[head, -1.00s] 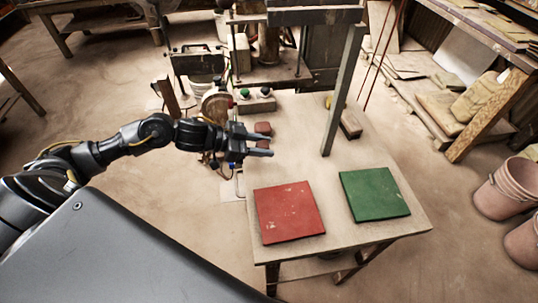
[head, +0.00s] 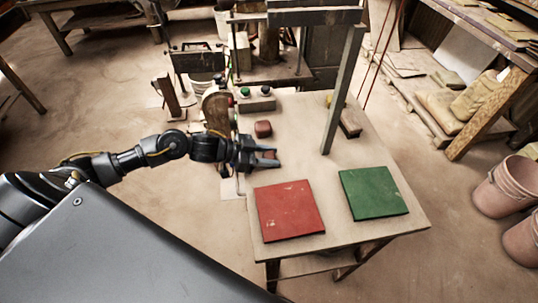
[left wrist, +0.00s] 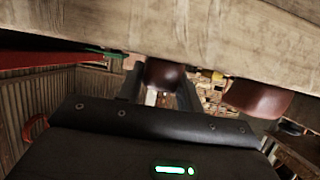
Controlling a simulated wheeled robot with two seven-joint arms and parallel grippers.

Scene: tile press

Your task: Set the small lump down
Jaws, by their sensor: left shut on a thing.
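My left gripper (head: 266,160) is shut on a small reddish-brown lump (head: 268,154), low over the table's left side, just behind the red mat (head: 290,209). The fingers hide part of the lump. In the left wrist view the held lump (left wrist: 163,73) shows between the fingers, close against the table surface; I cannot tell whether it touches. A second, larger-looking brown lump (head: 263,128) sits on the table behind my gripper and also shows in the left wrist view (left wrist: 258,100). A green mat (head: 374,193) lies right of the red one. My right gripper is out of view.
The press frame's post (head: 343,95) stands on the table. The table (head: 310,160) is clear between the post and my gripper.

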